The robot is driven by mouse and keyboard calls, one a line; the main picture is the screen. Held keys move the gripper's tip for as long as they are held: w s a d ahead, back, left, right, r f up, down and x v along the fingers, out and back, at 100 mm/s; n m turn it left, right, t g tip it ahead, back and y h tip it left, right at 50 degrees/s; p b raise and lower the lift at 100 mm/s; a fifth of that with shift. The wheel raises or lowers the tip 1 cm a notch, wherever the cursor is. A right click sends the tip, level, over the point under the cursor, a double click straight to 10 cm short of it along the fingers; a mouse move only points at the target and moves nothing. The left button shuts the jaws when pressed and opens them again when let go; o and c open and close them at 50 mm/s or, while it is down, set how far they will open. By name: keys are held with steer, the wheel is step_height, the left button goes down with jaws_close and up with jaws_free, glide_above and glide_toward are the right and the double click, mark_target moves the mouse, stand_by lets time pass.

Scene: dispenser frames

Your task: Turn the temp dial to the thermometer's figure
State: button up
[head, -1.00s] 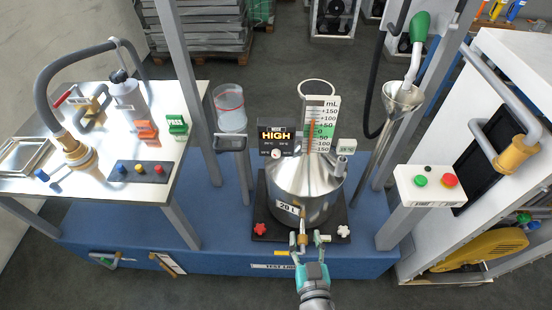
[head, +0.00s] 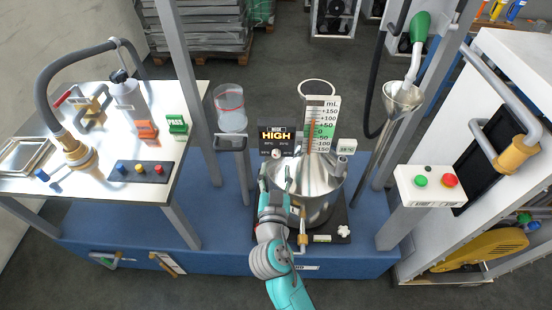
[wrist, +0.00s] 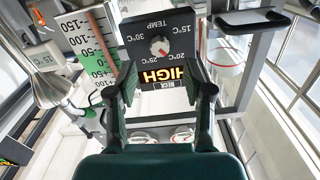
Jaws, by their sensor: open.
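The temp dial (wrist: 160,46) is a small pale round knob on a black panel, ringed by 15, 20, 25 and 30 °C marks. It appears upside down in the wrist view; its exact pointer setting is too small to tell. In the head view the dial (head: 276,153) sits below the lit HIGH display (head: 276,135). A small white readout (wrist: 45,57) seems to read 15 °C; it also shows in the head view (head: 346,146). My gripper (wrist: 165,82) is open and empty, its fingers pointing at the panel, short of the dial. In the head view my gripper (head: 274,172) is just below it.
The mL scale (head: 320,124) stands right of the panel, above the steel can (head: 322,190). A jug (head: 229,108) on a bracket stands left. A funnel (head: 402,96) and a button box (head: 430,184) are at right.

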mark_target(276, 156)
steer(key=shift+w, duration=2.45)
jaws_close()
